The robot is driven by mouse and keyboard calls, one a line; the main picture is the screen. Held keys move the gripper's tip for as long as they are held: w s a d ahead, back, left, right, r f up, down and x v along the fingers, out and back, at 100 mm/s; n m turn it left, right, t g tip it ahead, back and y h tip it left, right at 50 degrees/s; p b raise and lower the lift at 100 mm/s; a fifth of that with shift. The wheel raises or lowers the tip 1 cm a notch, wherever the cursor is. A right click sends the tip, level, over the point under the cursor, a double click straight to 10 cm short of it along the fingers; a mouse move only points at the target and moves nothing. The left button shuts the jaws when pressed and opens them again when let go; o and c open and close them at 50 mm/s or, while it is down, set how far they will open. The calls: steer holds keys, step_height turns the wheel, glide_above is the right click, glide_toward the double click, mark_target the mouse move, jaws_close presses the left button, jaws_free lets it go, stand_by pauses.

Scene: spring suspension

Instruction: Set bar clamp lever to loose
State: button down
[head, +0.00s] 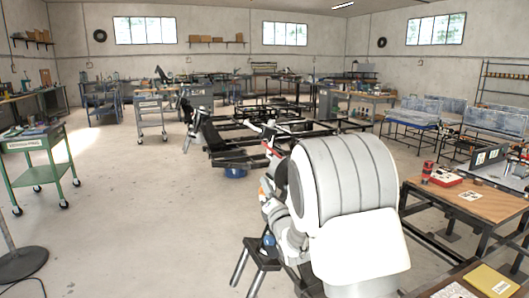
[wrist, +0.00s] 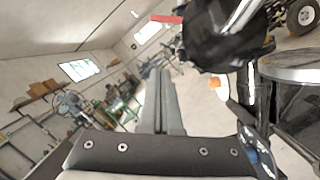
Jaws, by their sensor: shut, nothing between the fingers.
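My gripper (wrist: 161,76) shows in the wrist view with its two grey fingers together and nothing between them. A short red bar-like piece (wrist: 167,18) sticks out to the left of a dark, rough-edged part (wrist: 215,42), above and apart from my fingertips in the picture. A small red piece (head: 272,150) also shows in the head view, just left of my large white arm link. I cannot tell whether either red piece is the bar clamp lever, or how the lever is set. My arm hides much of the work area in the head view.
A black frame (head: 265,130) on the floor lies beyond my arm. A wooden-topped table (head: 465,200) with a red can (head: 427,172) stands close on the right. A green cart (head: 40,160) stands at far left.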

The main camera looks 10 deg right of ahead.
mark_target(272, 150)
steer(key=shift+w, duration=0.1)
stand_by(0.3)
steer(key=w+d+r, duration=0.1)
steer(key=w+r, duration=0.4)
steer(key=w, duration=0.5)
steer(key=shift+w, duration=0.15)
